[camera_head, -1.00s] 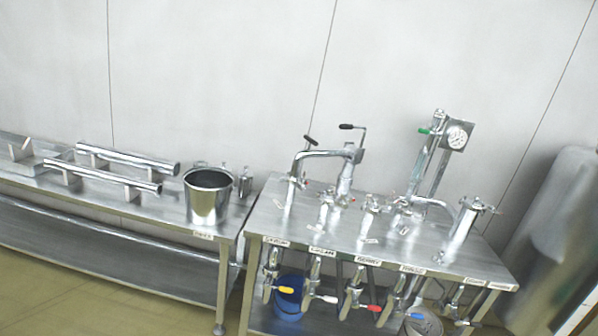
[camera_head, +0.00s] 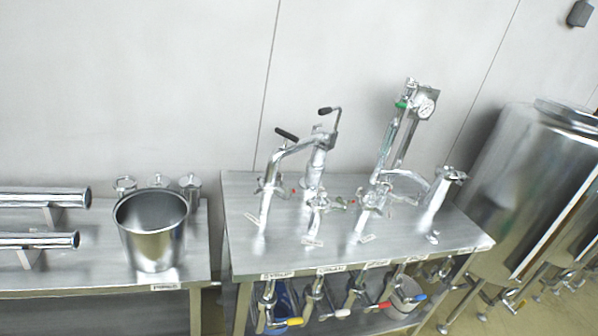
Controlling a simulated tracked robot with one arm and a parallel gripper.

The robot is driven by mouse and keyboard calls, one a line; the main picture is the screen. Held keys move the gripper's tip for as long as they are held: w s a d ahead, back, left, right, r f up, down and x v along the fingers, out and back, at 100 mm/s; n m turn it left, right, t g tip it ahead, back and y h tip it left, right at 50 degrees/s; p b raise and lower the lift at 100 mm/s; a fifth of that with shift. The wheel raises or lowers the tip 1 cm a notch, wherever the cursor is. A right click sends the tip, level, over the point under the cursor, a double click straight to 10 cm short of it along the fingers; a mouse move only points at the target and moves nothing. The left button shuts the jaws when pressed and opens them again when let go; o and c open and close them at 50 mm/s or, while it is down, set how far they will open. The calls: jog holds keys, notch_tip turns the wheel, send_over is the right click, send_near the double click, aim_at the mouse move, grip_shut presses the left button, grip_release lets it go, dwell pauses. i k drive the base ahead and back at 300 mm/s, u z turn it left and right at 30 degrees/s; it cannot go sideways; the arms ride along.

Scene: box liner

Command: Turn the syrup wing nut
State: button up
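A steel bench (camera_head: 340,250) stands right of centre with several pipe fittings and clamps on it. A bent pipe (camera_head: 285,165) with black-handled levers rises at its left. A clamped fitting (camera_head: 316,205) stands in the middle, and a short upright pipe (camera_head: 437,205) stands at the right. Several valves with coloured handles hang under the front edge, including one with a yellow handle (camera_head: 287,322). Small labels, such as the leftmost label (camera_head: 278,275), sit along that edge; I cannot read them surely. I cannot make out which wing nut is the syrup one. My gripper is not in view.
A second bench (camera_head: 90,280) at the left bears a steel bucket (camera_head: 152,235) and horizontal pipes (camera_head: 40,197). Large steel tanks (camera_head: 530,190) stand at the right. A narrow gap separates the two benches.

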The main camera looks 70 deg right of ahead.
aim_at(287, 192)
jog(key=z, duration=0.5)
jog(key=i, duration=1.15)
jog(key=z, duration=1.2)
jog(key=i, duration=0.6)
jog(key=z, duration=0.35)
jog(key=k, duration=0.9)
jog(key=z, duration=0.2)
jog(key=i, duration=0.9)
jog(key=u, duration=0.15)
